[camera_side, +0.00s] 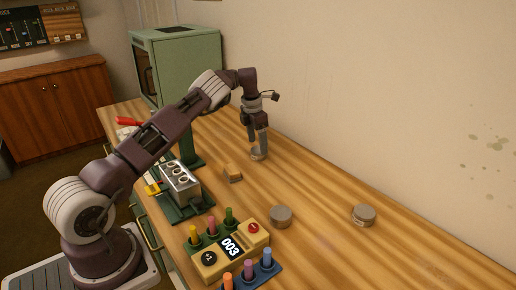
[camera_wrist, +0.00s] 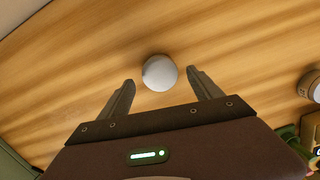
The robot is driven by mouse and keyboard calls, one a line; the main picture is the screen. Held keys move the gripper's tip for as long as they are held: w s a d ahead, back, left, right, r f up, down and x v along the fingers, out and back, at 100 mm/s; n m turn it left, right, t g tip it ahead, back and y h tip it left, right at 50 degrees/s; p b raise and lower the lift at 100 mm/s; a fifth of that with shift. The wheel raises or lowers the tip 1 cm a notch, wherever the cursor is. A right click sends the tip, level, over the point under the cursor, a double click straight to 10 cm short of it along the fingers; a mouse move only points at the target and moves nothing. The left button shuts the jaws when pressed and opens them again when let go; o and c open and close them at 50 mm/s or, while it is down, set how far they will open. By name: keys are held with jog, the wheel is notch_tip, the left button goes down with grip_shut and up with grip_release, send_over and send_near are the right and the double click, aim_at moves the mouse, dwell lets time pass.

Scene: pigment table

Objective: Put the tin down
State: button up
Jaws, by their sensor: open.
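A small round grey tin (camera_side: 257,156) stands on the wooden table below my gripper (camera_side: 257,146). In the wrist view the pale round top of the tin (camera_wrist: 160,73) shows between and slightly beyond the two fingertips. The fingers are spread apart, with a gap visible on each side of the tin. Two more grey tins stand on the table in the side view, one near the middle (camera_side: 280,217) and one farther right (camera_side: 363,216). Part of a tin also shows at the right edge of the wrist view (camera_wrist: 312,88).
A yellow device reading 003 (camera_side: 211,262) stands at the front, and a metal block with round openings (camera_side: 181,184) at the left. A green cabinet (camera_side: 187,62) stands behind.

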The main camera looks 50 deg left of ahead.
notch_tip(320, 180, up, 9)
jog(key=s, duration=0.1)
notch_tip(320, 180, up, 10)
jog(key=r+m+t, duration=0.1)
jog(key=m, duration=0.3)
send_over(254, 151)
jog(key=s+d, duration=0.2)
jog(key=d, duration=0.2)
jog(key=s+d+r+m+t, duration=0.1)
jog(key=s+d+r+m, duration=0.2)
jog(key=d+r, duration=0.1)
jog(key=s+d+r+m+h, duration=0.2)
jog(key=s+d+r+m, duration=0.4)
jog(key=s+d+m, duration=0.4)
jog(key=s+d+f+m, duration=0.2)
jog(key=s+d+m, duration=0.2)
jog(key=s, duration=0.3)
jog(key=s+d+f+m+t+y, duration=0.1)
jog(key=s+d+f+m, duration=0.1)
jog(key=s+m, duration=0.5)
jog(key=s+d+f+m+t+y, duration=0.1)
jog(key=s+d+f+m, duration=0.2)
jog(key=s, duration=0.6)
jog(key=d+m, duration=0.2)
jog(key=m, duration=0.1)
jog(key=shift+d, duration=0.35)
jog(key=shift+o, duration=0.5)
jog(key=shift+w, duration=0.1)
